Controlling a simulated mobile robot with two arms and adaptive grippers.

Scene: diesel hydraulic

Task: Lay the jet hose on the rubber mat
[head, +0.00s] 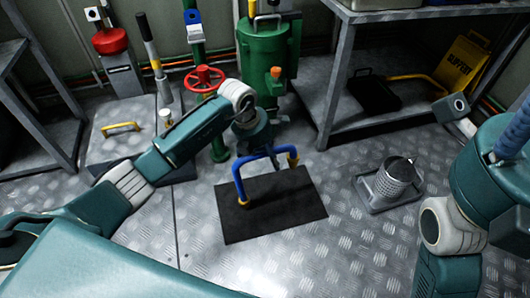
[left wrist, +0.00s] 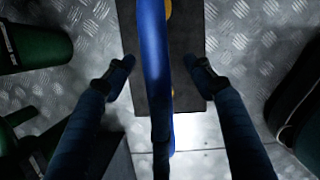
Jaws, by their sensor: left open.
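The jet hose (head: 262,157) is a bent blue tube with orange-yellow ends. It is over the black rubber mat (head: 245,216), its middle arching up towards my left gripper. Its near end appears to touch the mat; contact at the far end is unclear. My left gripper (head: 262,146) is open just above the hose. In the left wrist view the hose (left wrist: 154,60) runs between the two spread fingers of my gripper (left wrist: 158,68), apart from both fingertips. The mat (left wrist: 190,50) shows beneath it. My right arm is at the right; its gripper does not show clearly.
A mesh cup on a grey tray (head: 372,204) stands right of the mat. A red valve wheel (head: 204,79) and green tank (head: 266,55) stand behind. A metal shelf (head: 370,112) is at the back right. Plate floor (head: 300,265) is clear in front.

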